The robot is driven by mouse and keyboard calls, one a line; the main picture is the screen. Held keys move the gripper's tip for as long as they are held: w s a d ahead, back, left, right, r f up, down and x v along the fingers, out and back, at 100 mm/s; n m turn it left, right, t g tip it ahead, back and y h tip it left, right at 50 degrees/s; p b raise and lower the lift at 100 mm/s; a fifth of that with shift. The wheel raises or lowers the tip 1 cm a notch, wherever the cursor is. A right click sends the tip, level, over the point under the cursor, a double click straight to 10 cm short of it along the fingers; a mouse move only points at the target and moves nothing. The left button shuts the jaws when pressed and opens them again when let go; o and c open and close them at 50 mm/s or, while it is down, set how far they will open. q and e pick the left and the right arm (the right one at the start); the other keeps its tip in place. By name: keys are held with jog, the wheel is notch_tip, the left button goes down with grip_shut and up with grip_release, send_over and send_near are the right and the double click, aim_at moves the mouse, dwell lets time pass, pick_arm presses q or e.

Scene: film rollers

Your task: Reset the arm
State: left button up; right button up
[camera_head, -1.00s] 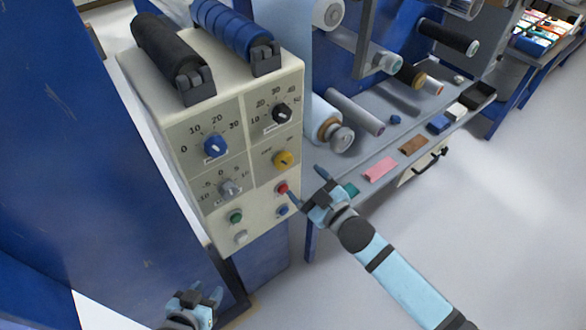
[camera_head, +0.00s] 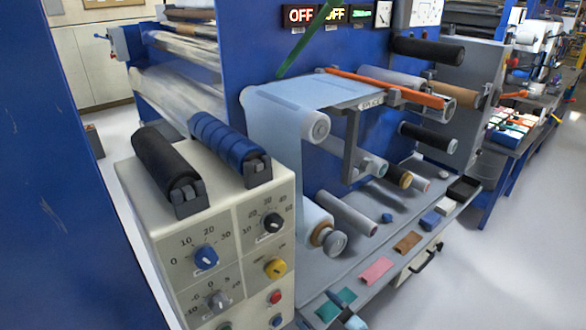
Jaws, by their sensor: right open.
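My right gripper (camera_head: 344,314) shows only in part at the bottom edge of the head view, in front of the shelf and to the right of the control box. It is open, and I see nothing held in it. Most of my right arm is below the picture. My left gripper is out of view.
The cream control box (camera_head: 225,235) with knobs and buttons stands at the lower left, with a black roller (camera_head: 165,160) and a blue roller (camera_head: 230,145) on top. The shelf (camera_head: 385,245) bears a pink swatch (camera_head: 377,270) and a brown swatch (camera_head: 408,242). Open floor (camera_head: 500,270) lies at right.

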jog(key=s+d+f+m+g+h, duration=0.2)
jog(key=s+d+f+m+h, duration=0.25)
jog(key=s+f, duration=0.3)
jog(key=s+d+f+m+g+h, duration=0.2)
jog(key=s+d+f+m+h, duration=0.1)
jog(key=s+d+f+m, duration=0.4)
pick_arm(q)
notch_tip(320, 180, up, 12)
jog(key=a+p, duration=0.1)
jog(key=p, duration=1.3)
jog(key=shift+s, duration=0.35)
pick_arm(e)
notch_tip(320, 180, up, 14)
jog(key=s+n, duration=0.1)
jog(key=n, duration=0.1)
jog(key=shift+s+f+n, duration=0.25)
jog(key=shift+s+n, duration=0.1)
jog(key=shift+s, duration=0.05)
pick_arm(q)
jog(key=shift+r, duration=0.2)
pick_arm(e)
jog(key=shift+d, duration=0.1)
